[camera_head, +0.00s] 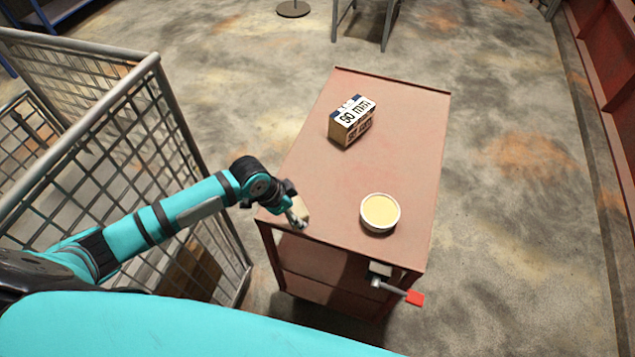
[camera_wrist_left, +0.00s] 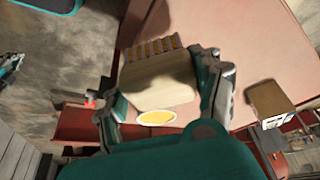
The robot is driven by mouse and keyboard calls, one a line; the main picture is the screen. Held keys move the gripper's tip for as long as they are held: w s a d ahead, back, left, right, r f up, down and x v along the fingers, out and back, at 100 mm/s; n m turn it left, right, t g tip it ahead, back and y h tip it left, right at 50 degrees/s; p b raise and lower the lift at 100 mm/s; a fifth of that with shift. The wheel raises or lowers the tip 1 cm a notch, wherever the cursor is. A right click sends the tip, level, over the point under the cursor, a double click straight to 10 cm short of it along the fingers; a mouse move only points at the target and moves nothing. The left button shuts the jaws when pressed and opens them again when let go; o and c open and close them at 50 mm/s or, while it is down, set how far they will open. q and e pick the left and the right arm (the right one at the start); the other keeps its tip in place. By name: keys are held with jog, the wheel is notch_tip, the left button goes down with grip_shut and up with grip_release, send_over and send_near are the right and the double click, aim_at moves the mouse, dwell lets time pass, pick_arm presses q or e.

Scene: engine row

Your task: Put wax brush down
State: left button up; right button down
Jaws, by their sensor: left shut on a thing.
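My left gripper (camera_head: 296,219) is shut on the wax brush (camera_head: 301,208), over the near left corner of the red-brown cart top. In the left wrist view, the brush's pale wooden block (camera_wrist_left: 158,80) sits between the two fingers, its bristles (camera_wrist_left: 152,48) pointing away from the palm. I cannot tell whether the brush touches the top. A white bowl of yellow wax (camera_head: 380,212) stands to the right of the gripper and shows partly in the wrist view (camera_wrist_left: 157,117). A teal and dark part at the wrist view's left edge looks like my right gripper (camera_wrist_left: 10,64); its jaws are unclear.
A cardboard box marked 90 mm (camera_head: 352,121) stands farther back on the cart top (camera_head: 400,120). A vise with a red handle (camera_head: 414,298) juts from the cart's front right. A wire mesh cage (camera_head: 120,130) stands left. The top's middle is clear.

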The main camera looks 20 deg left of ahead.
pick_arm(q)
jog(key=w, duration=0.3)
jog(key=w+d, duration=0.1)
jog(key=w, duration=0.1)
jog(key=shift+w+f, duration=0.15)
jog(key=shift+f, duration=0.1)
jog(key=w+b, duration=0.2)
jog(key=w+f+b, duration=0.1)
jog(key=w+b, duration=0.1)
jog(key=w+d+b, duration=0.1)
jog(key=w+b, duration=0.1)
jog(key=shift+w+f+b, duration=0.2)
jog(key=shift+w+b, duration=0.15)
jog(key=shift+b, duration=0.05)
jog(key=shift+w+d+r+b, duration=0.15)
jog(key=shift+w+b, duration=0.2)
jog(key=shift+w, duration=0.2)
notch_tip(320, 180, down, 4)
jog(key=b, duration=0.4)
jog(key=shift+r, duration=0.35)
jog(key=o, duration=1.1)
